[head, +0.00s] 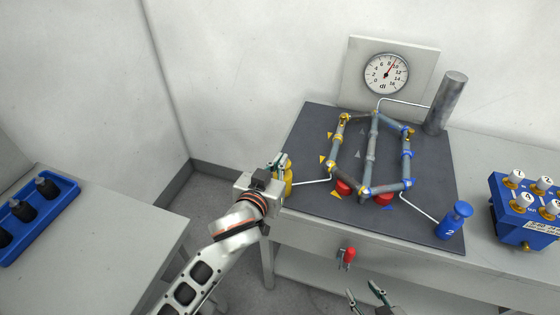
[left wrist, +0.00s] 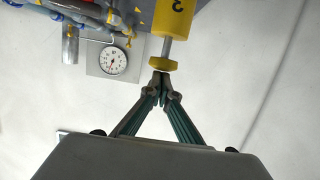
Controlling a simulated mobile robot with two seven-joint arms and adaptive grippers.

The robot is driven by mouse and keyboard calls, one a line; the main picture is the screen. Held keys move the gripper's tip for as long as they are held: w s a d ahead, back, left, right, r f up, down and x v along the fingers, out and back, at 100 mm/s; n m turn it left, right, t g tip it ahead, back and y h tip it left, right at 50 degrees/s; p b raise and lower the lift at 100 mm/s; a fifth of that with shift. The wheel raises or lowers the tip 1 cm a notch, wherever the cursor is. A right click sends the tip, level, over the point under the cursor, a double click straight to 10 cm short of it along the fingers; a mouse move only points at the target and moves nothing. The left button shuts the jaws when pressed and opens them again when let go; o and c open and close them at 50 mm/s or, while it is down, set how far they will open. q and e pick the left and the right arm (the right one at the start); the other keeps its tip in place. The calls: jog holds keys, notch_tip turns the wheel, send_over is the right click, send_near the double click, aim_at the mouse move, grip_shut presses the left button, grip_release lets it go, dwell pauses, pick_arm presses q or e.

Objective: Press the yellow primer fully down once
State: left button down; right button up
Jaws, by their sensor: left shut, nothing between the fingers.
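The yellow primer (head: 288,182) stands at the left edge of the dark mat, mostly hidden behind my left gripper (head: 280,161) in the head view. In the left wrist view, the yellow primer (left wrist: 173,17), marked 3, shows a grey rod sticking out to a yellow knob (left wrist: 163,65). My left gripper (left wrist: 162,76) is shut and empty, its fingertips together at the knob's outer face; I cannot tell whether they touch it. The rod is visibly extended. My right gripper (head: 366,294) is open and empty at the bottom of the head view, in front of the table.
A pipe loop (head: 373,150) with red valves stands on the dark mat (head: 310,125). Behind it are a dial gauge (head: 386,74) and a grey cylinder (head: 446,103). A blue primer (head: 454,220) marked 2 and a blue box (head: 525,221) are to the right. A red handle (head: 347,257) is at the table front.

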pick_arm(q)
jog(key=shift+f+b, duration=0.4)
jog(key=shift+f, duration=1.1)
